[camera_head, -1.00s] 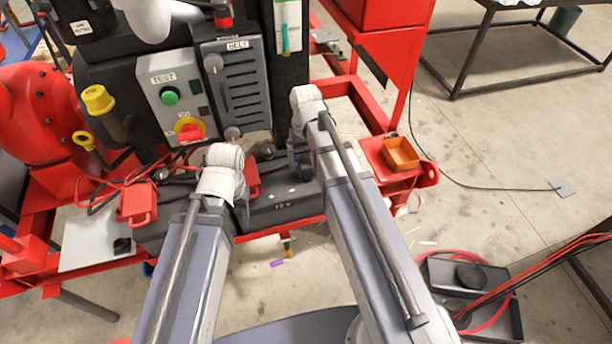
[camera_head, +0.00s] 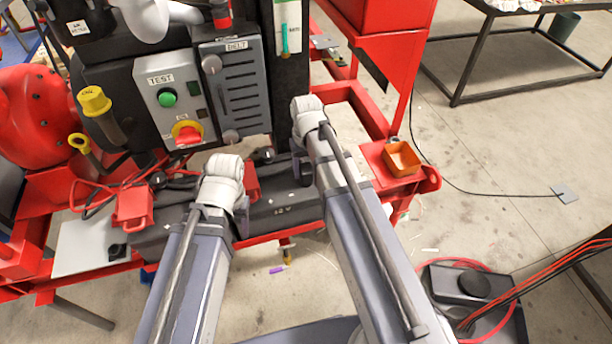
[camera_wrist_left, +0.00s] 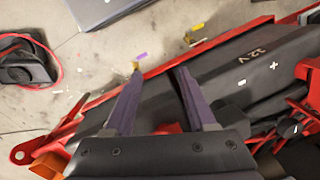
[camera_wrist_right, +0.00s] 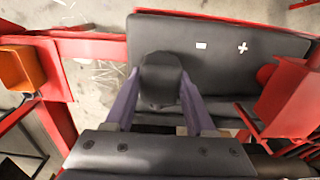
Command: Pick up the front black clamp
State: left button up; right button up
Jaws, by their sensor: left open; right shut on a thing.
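A black rounded piece (camera_wrist_right: 160,78), which looks like the front black clamp, is between the fingers of my right gripper (camera_wrist_right: 162,88) in the right wrist view. The gripper is shut on it, over the near edge of the black 12 V battery (camera_wrist_right: 215,60). In the head view my right gripper (camera_head: 299,168) is at the battery's right end, and the clamp is mostly hidden by the arm. My left gripper (camera_wrist_left: 158,72) is open and empty above the battery (camera_wrist_left: 230,75) in the left wrist view. In the head view it (camera_head: 242,212) is mostly hidden by its wrist.
A red clamp (camera_head: 132,205) is at the battery's left end with red cables. A grey TEST box (camera_head: 175,98) and BELT panel (camera_head: 236,90) stand behind. An orange bin (camera_head: 402,158) sits on the red frame at right. A black unit (camera_head: 470,285) lies on the floor.

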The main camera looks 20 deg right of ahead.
aim_at(306, 167)
grip_shut()
jog(key=shift+r, duration=0.15)
notch_tip(306, 167, up, 10)
jog(key=p, duration=1)
